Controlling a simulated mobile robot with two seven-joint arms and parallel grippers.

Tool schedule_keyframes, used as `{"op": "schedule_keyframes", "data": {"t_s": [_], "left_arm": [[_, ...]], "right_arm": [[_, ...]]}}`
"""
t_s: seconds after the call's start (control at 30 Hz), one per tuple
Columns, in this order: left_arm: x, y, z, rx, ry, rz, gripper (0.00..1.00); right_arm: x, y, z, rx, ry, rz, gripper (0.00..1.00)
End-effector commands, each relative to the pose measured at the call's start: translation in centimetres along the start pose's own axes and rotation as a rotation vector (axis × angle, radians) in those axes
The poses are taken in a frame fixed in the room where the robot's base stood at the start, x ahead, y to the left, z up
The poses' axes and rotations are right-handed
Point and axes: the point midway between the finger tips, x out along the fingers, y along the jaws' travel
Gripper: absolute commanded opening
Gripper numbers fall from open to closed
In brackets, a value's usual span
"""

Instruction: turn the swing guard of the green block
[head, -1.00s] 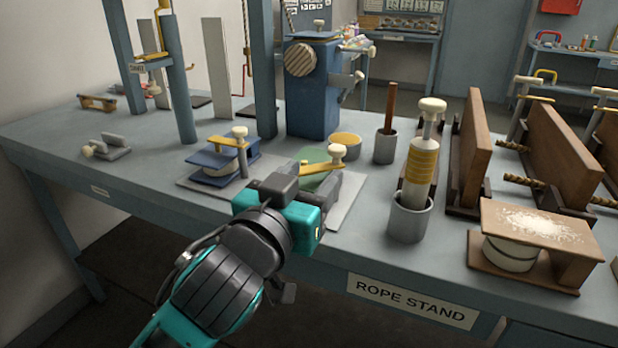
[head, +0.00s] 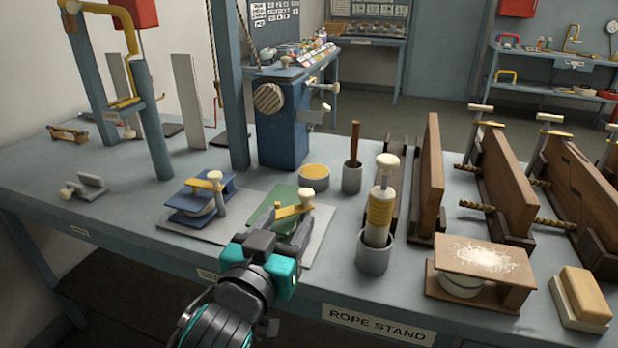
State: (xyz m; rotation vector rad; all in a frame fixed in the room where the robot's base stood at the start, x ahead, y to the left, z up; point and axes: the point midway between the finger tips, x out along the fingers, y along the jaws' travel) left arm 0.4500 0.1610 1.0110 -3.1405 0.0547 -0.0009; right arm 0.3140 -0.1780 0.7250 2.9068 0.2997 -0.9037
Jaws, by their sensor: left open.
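The green block (head: 263,208) sits on a grey plate on the bench, left of centre in the head view. Its yellow swing guard (head: 291,211) lies across its top, slanting down to the left from a pale-knobbed post (head: 306,196). My left gripper (head: 283,229) comes from the front with its fingers open at the near side of the green block. It hides the block's near part. I cannot tell whether a finger touches the block or guard. My right gripper is not in view.
A blue block (head: 187,205) with its own yellow guard stands close to the left. A yellow-topped round tin (head: 314,177) is just behind, and a grey cup (head: 373,254) with a yellow-banded plunger stands to the right. The bench is clear at front left.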

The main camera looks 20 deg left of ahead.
Motion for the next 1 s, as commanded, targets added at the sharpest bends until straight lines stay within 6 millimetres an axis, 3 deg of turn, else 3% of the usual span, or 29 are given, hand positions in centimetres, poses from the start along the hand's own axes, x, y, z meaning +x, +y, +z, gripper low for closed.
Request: {"op": "schedule_keyframes", "data": {"t_s": [0.6,0.8,1.0], "left_arm": [[10.2,0.0,-0.1,0.001,0.001,0.0,0.56],[11.6,0.0,-0.1,0.0,0.001,0.0,0.56],[11.7,0.0,0.0,0.0,0.0,0.001,0.56]], "right_arm": [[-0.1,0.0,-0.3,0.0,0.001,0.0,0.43],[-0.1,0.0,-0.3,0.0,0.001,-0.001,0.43],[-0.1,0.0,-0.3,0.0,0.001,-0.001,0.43]]}}
